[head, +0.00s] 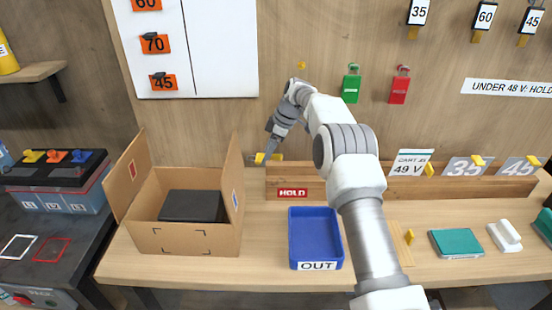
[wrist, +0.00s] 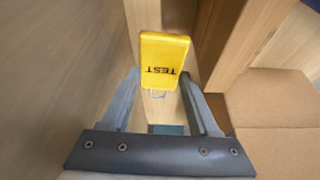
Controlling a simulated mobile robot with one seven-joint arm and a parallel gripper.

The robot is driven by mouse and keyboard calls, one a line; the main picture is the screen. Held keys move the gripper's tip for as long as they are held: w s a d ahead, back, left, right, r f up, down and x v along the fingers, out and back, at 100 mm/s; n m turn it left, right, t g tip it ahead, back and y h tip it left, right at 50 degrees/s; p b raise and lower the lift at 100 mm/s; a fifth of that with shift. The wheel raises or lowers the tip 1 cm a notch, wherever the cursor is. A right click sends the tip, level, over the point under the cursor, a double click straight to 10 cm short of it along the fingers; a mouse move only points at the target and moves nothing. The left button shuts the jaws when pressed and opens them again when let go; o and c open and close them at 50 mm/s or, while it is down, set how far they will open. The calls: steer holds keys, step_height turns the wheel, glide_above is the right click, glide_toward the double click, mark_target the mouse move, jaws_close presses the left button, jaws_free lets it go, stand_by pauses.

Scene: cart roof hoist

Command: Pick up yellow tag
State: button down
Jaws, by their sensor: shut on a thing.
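The yellow tag (wrist: 165,48) with "TEST" printed on it, upside down in the wrist view, sits between the fingertips of my gripper (wrist: 160,76). My gripper is shut on the tag near its lettered end. A small pale loop shows just below the tag. In the head view my gripper (head: 266,154) points down close to the back wall, between the open cardboard box and the wooden rail. Yellow of the tag (head: 260,158) shows beside the fingertips there; the rest is partly hidden by the fingers.
The open cardboard box (head: 185,241) holds a dark flat thing. Its right flap stands close to my gripper. A wooden rail (head: 350,190) runs along the wall to the right. A blue OUT tray (head: 316,266) stands in front. Green and red padlocks (head: 351,88) hang above.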

steer(key=s+a, duration=0.4)
steer(key=a, duration=1)
steer(key=shift+a, duration=0.3)
steer(key=shift+s, duration=0.1)
